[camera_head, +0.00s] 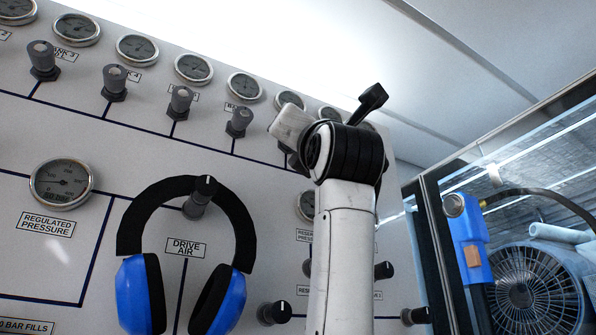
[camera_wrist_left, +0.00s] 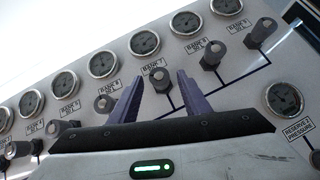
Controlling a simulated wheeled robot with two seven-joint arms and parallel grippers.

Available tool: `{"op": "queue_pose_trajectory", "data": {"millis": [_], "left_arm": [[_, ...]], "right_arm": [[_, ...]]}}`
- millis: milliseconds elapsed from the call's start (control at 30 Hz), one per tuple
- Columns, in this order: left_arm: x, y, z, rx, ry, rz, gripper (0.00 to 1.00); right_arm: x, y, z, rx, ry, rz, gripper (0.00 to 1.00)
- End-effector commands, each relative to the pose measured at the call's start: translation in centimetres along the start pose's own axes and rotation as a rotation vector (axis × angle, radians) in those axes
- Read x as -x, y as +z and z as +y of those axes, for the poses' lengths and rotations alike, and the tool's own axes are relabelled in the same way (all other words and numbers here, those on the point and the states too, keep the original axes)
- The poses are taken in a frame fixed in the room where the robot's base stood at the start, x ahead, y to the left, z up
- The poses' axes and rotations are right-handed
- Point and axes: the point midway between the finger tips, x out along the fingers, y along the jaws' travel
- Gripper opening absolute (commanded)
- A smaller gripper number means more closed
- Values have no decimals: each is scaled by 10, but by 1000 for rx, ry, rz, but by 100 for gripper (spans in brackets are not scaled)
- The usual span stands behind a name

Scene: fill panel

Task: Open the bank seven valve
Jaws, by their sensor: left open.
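The bank seven valve (camera_wrist_left: 160,80) is a grey knob on the white panel, under its BANK 7 label and a round gauge. In the left wrist view it shows between the two purple fingers of my left gripper (camera_wrist_left: 160,75). The fingers are open and apart, one on either side of the knob in the picture. I cannot tell how far the fingertips are from the knob or whether they touch it. In the head view my left arm covers this part of the knob row. My right gripper is not in view.
Neighbouring knobs stand close by, bank six (camera_wrist_left: 104,103) on the left and another (camera_wrist_left: 211,59) on the right. Blue and black headphones (camera_head: 140,290) hang on the panel around the drive air knob (camera_head: 201,197). A glazed cabinet with a fan (camera_head: 535,290) is at the right.

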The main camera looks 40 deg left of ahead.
Motion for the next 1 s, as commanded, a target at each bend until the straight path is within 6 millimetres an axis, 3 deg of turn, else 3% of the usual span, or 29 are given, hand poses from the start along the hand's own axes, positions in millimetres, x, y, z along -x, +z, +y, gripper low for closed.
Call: {"op": "queue_pose_trajectory", "data": {"millis": [133, 467, 500, 733, 1000], "left_arm": [[-17, 1, 1, -1, 2, 0, 43], [-20, 0, 0, 0, 1, -1, 43], [-20, 0, 0, 0, 1, -1, 41], [-20, 0, 0, 0, 1, -1, 3], [-20, 0, -2, 19, 19, 0, 3]], "right_arm": [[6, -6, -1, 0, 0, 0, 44], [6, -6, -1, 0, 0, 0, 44], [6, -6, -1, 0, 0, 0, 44], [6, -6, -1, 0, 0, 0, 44], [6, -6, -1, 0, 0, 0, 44]]}}
